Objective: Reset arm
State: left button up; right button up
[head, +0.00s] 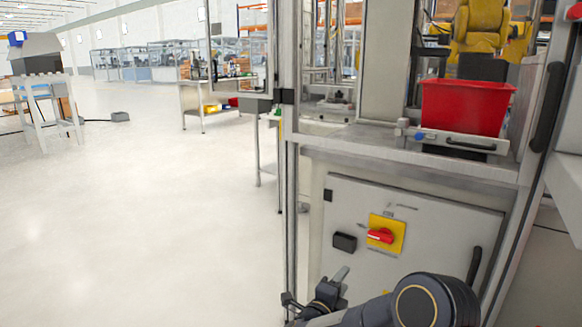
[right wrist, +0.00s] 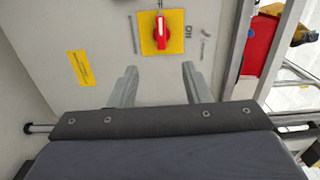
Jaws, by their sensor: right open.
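My right gripper (head: 318,290) is low in the head view, in front of the grey cabinet door (head: 345,205). In the right wrist view its two grey fingers (right wrist: 156,88) stand apart with nothing between them. Beyond them, a red rotary switch (right wrist: 160,30) on a yellow plate (right wrist: 176,44) shows on the panel. The same red switch (head: 380,236) is above and right of the gripper in the head view. The gripper appears apart from it, though the exact gap is hard to tell. My left gripper is not in view.
A red bin (head: 465,106) sits on the cell's ledge, with a yellow robot arm (head: 480,25) behind it. A black door handle (head: 474,265) and the frame post (head: 289,200) stand close to my right arm. Open floor (head: 130,220) lies left.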

notch_tip(320, 180, up, 9)
jog(key=d+n+t+y, duration=0.1)
jog(key=d+n+y, duration=0.1)
jog(key=n+y, duration=0.4)
jog(key=s+d+r+n+y, duration=0.2)
jog(key=s+r+n+y, duration=0.3)
jog(key=s+n, duration=0.1)
jog(key=s+d+f+n+g+y, duration=0.1)
jog(key=s+f+n+g, duration=0.25)
jog(key=s, duration=0.75)
jog(key=s+d+f+n+g+y, duration=0.1)
jog(key=s+d+f+n+g, duration=0.2)
jog(key=s, duration=0.8)
jog(key=s+f+n+g+y, duration=0.1)
jog(key=s+f+n+g, duration=0.3)
jog(key=s, duration=0.8)
notch_tip(320, 180, up, 34)
jog(key=p, duration=3.3)
jog(key=shift+w+f, duration=0.2)
jog(key=shift+w, duration=0.05)
